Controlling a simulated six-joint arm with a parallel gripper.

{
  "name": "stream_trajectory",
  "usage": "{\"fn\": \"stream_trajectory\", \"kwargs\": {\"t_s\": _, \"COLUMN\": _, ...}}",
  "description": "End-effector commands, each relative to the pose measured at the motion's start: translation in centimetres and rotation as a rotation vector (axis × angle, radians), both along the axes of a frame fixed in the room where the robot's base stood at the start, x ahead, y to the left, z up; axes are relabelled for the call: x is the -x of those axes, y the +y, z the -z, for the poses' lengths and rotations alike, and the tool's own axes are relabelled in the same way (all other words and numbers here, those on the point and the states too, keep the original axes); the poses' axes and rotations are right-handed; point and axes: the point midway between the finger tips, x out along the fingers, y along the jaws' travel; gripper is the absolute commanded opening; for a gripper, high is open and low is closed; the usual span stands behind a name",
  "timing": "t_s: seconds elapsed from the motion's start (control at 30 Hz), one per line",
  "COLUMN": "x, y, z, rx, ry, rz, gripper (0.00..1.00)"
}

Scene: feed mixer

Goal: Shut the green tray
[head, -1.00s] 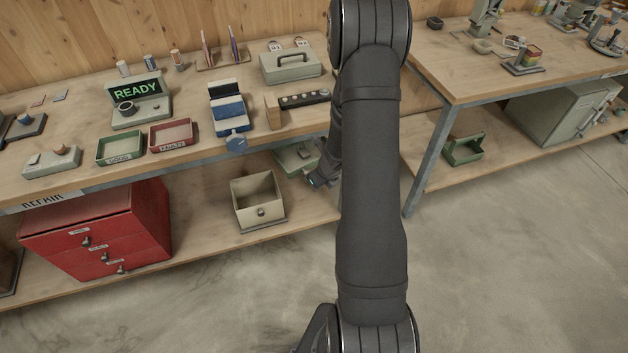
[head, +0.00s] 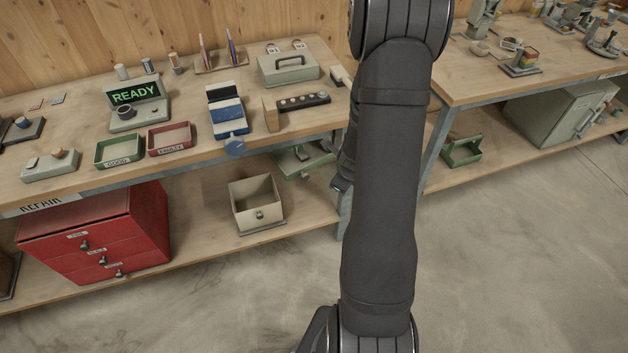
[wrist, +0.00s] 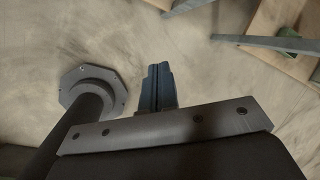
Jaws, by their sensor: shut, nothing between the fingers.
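A green tray (head: 300,162) shows under the front edge of the left bench top, above the lower shelf. It seems to stick out past the edge, but how far I cannot tell. My gripper (head: 337,186) is to the right of it and slightly lower in the head view, mostly hidden by my arm, apart from the tray. In the wrist view my gripper (wrist: 158,68) is shut with nothing between the fingers, over bare floor. A small green thing (wrist: 290,36) shows at the upper right there; I cannot tell which.
A beige open box (head: 257,207) and a red drawer cabinet (head: 95,235) stand on the lower shelf. A small green tray marked GOOD (head: 119,151) is on the bench top. A green open bin (head: 462,150) sits under the right bench. The floor in front is clear.

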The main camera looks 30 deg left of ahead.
Motion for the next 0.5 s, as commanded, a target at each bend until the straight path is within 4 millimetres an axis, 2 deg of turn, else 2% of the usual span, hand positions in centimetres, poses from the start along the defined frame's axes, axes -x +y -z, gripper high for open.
{"fn": "stream_trajectory", "kwargs": {"t_s": 0.1, "x": -1.0, "y": -2.1, "z": 0.7, "rx": 0.084, "ry": -0.115, "rz": -0.140, "gripper": 0.00}}
{"fn": "stream_trajectory", "kwargs": {"t_s": 0.2, "x": -1.7, "y": -2.9, "z": 1.0, "rx": 0.130, "ry": -0.213, "rz": -0.274, "gripper": 0.00}}
{"fn": "stream_trajectory", "kwargs": {"t_s": 0.37, "x": -1.9, "y": -2.8, "z": 1.2, "rx": 0.151, "ry": -0.356, "rz": -0.504, "gripper": 0.00}}
{"fn": "stream_trajectory", "kwargs": {"t_s": 0.5, "x": -0.9, "y": -1.7, "z": 1.2, "rx": 0.117, "ry": -0.463, "rz": -0.710, "gripper": 0.00}}
